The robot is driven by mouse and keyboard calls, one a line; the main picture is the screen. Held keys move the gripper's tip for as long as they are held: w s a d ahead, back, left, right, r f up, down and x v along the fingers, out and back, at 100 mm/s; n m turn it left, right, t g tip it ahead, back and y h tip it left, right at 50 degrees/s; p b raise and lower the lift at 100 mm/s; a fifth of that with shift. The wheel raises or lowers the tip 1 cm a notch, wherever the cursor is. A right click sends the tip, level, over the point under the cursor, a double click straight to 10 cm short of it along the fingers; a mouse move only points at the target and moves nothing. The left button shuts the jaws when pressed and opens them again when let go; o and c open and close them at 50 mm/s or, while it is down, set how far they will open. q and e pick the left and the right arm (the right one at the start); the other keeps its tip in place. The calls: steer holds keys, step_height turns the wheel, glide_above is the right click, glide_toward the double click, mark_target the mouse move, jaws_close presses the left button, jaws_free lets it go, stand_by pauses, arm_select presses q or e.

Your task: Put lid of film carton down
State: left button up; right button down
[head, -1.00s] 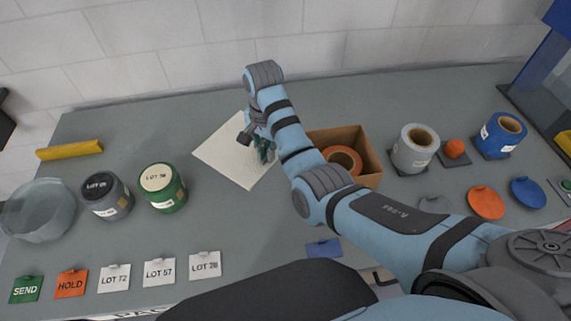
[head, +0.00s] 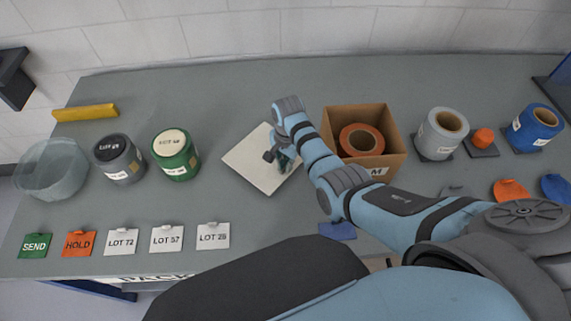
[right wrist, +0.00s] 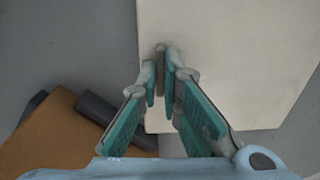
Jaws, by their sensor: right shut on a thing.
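The film carton's lid (head: 252,172) is a flat, cream-white square panel, left of the carton in the head view and across the top of the right wrist view (right wrist: 240,60). My right gripper (head: 285,160) is over the lid. In the right wrist view its teal fingers (right wrist: 165,95) are shut on the lid's small grey grip (right wrist: 160,58). The lid looks flat and close to the tabletop; I cannot tell whether it touches. The open brown carton (head: 394,158) stands right of it with an orange roll (head: 346,136) inside. My left gripper is not in view.
Left of the lid stand a green canister (head: 178,160), a grey canister (head: 122,165) and a clear bowl (head: 45,175). Label cards (head: 167,240) line the front edge. Film rolls (head: 436,140) stand right of the carton. The table (head: 215,95) behind the lid is clear.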

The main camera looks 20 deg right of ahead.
steer(key=shift+f, duration=0.15)
steer(key=c, duration=1.8)
jaws_free()
steer(key=shift+w, duration=0.1)
step_height(320, 180, up, 12)
steer(key=p, duration=0.2)
steer(key=shift+r+p, duration=0.25)
steer(key=shift+p, duration=0.1)
steer(key=shift+d, duration=0.1)
